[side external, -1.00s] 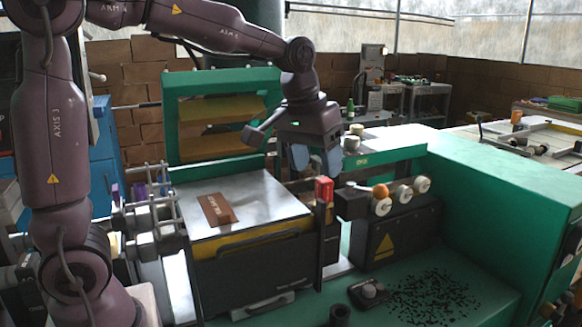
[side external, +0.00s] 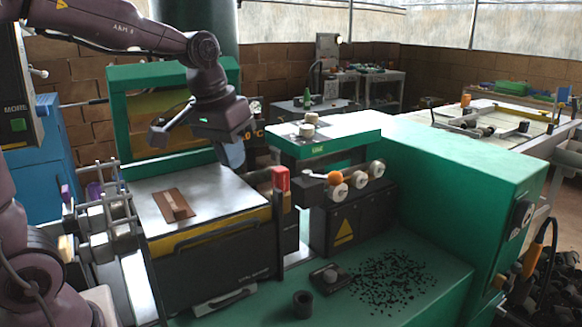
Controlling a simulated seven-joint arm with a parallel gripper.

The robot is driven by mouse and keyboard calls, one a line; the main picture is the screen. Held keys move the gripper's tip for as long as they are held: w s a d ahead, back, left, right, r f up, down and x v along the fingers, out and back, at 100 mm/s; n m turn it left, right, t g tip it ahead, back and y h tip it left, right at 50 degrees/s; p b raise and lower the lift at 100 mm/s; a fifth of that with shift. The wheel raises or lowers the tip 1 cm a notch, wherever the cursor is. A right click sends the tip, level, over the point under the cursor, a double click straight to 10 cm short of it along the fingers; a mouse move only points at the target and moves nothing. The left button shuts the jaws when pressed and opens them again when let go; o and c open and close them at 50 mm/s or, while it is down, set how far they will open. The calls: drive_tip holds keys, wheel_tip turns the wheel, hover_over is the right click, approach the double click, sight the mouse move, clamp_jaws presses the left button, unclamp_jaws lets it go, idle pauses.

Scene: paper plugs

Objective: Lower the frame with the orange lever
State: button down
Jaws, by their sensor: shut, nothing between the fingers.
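The green frame (side external: 116,118) stands raised behind the metal-topped box, with yellowish panels inside it. The clearest orange part is a round knob (side external: 334,178) at the end of a row beside white knobs, on the front of the green machine. I cannot tell whether it is the orange lever. My gripper (side external: 232,155) is above the right rear of the metal top, left of the orange knob and apart from it. Its fingers are together and empty, pointing down. My wrist hides part of the green frame's right side.
A brown plate (side external: 176,206) lies on the metal top (side external: 215,190). A red block (side external: 281,178) stands at its right edge. A green shelf (side external: 345,133) with small pale cylinders is right of my gripper. Black bits (side external: 395,280) litter the green bench.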

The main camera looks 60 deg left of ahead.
drive_tip(key=w+f+m+t+h, duration=0.1)
drive_tip(key=w+f+m+t, duration=0.2)
drive_tip(key=w, duration=0.6)
drive_tip(key=w+f+m+t, duration=0.3)
drive_tip(key=w+f, duration=0.2)
drive_tip(key=w, duration=0.4)
drive_tip(key=shift+w+f+h, duration=0.15)
drive_tip(key=shift+w+h, duration=0.15)
drive_tip(key=shift+h, duration=0.1)
idle(0.5)
drive_tip(key=shift+a, duration=0.1)
